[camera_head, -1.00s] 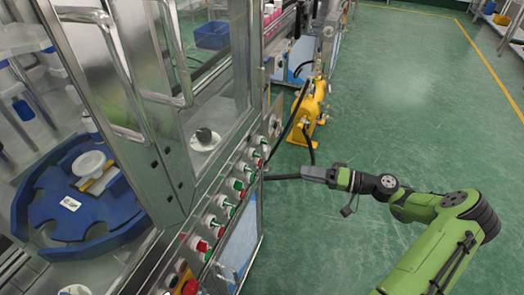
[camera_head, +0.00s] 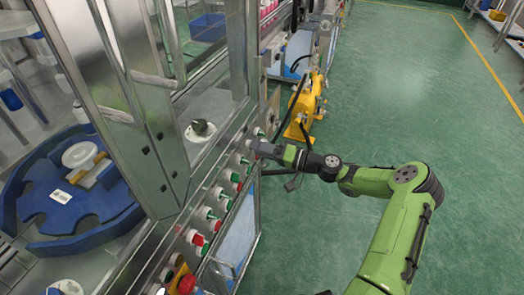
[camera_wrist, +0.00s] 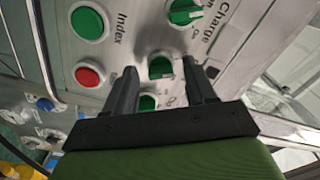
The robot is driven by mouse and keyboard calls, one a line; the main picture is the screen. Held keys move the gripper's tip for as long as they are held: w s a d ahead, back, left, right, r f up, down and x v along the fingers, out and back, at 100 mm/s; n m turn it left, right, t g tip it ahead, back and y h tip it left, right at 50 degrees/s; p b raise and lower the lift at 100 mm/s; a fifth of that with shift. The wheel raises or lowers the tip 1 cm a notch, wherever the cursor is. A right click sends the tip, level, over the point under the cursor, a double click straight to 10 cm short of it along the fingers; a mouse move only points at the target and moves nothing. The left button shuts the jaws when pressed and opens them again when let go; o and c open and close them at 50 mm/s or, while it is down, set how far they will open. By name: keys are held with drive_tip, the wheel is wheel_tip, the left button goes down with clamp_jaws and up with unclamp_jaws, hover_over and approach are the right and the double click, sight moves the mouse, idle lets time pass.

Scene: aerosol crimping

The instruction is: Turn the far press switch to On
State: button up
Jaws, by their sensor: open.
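The control panel (camera_head: 226,176) carries a row of green switches and red and green buttons along the machine's edge. My gripper (camera_head: 254,147) is at the far part of this row, close to the panel. In the wrist view my gripper (camera_wrist: 160,68) is open, one finger on each side of a green rotary switch (camera_wrist: 160,67). I cannot tell whether the fingers touch it. Its label is hidden, so I cannot read whether it is a press switch. A second green switch (camera_wrist: 147,103) shows partly below it. Another green switch (camera_wrist: 184,12) by the word Charge sits above.
A green button (camera_wrist: 88,22) and a red button (camera_wrist: 88,75) sit left of the fingers, by the word Index. Glass and metal framing (camera_head: 168,115) rises behind the panel. A yellow device (camera_head: 307,105) stands beyond my arm. The green floor (camera_head: 400,110) to the right is clear.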

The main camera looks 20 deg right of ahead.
clamp_jaws()
idle(0.3)
drive_tip(key=shift+m+p, duration=0.3)
drive_tip(key=shift+p, duration=0.05)
drive_tip(key=m+p, duration=0.6)
drive_tip(key=m, duration=0.5)
drive_tip(key=shift+m, duration=0.3)
idle(0.4)
unclamp_jaws()
